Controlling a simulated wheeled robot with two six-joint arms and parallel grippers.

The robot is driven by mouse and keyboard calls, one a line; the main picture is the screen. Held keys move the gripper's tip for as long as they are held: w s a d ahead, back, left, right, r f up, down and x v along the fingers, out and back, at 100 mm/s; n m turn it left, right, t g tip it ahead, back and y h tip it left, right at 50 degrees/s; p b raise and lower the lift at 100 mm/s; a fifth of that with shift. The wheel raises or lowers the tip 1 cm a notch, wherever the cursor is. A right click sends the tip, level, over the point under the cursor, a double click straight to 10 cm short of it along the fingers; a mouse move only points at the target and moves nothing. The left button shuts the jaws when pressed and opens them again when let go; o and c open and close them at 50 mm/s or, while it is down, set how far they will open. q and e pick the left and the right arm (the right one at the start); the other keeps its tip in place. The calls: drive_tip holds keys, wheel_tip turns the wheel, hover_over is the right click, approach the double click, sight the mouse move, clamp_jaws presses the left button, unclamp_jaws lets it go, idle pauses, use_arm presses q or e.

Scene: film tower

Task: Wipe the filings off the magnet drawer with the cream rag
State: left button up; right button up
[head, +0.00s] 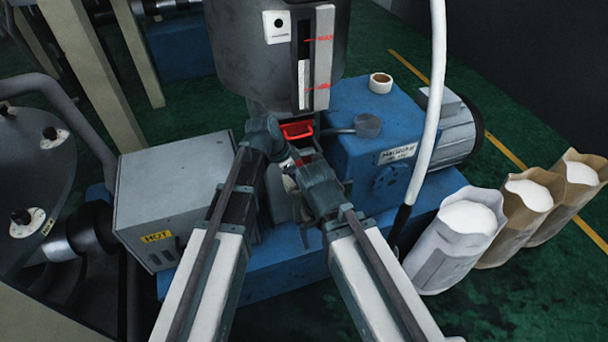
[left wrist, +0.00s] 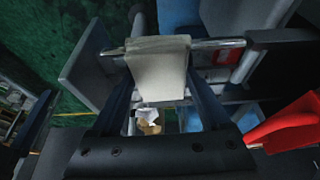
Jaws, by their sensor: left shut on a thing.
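The cream rag (left wrist: 159,72) hangs folded over a metal rod (left wrist: 218,44) in the left wrist view. My left gripper (left wrist: 158,62) has a finger on each side of the rag and is shut on it. In the head view my left wrist (head: 263,137) is below the grey hopper, and the rag is not clearly visible. A red handle (head: 297,130), apparently the magnet drawer's, shows under the hopper. A red part (left wrist: 285,126) also shows at right in the left wrist view. My right gripper (head: 304,166) is close by, its jaws unclear. I cannot make out filings.
A grey box marked HOT (head: 175,190) stands left of my arms. A blue machine housing (head: 370,140) with a tape roll (head: 381,83) on top stands right. A white hose (head: 432,110) hangs before it. Several filled sacks (head: 455,245) stand on the green floor at right.

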use_arm(q)
drive_tip(key=shift+s+a, duration=0.25)
drive_tip(key=shift+a, duration=0.35)
drive_tip(key=shift+w+a, duration=0.15)
drive_tip(key=shift+w, duration=0.4)
drive_tip(key=shift+w+a, duration=0.15)
drive_tip(key=shift+w, duration=0.35)
drive_tip(key=shift+w+d, duration=0.25)
drive_tip(key=shift+d, duration=0.65)
drive_tip(key=shift+w+d, duration=0.25)
drive_tip(key=shift+d, duration=0.65)
drive_tip(key=shift+d, duration=0.1)
drive_tip(key=shift+w+d, duration=0.35)
drive_tip(key=shift+d, duration=0.55)
drive_tip(key=shift+w+d, duration=0.3)
drive_tip(key=shift+d, duration=0.6)
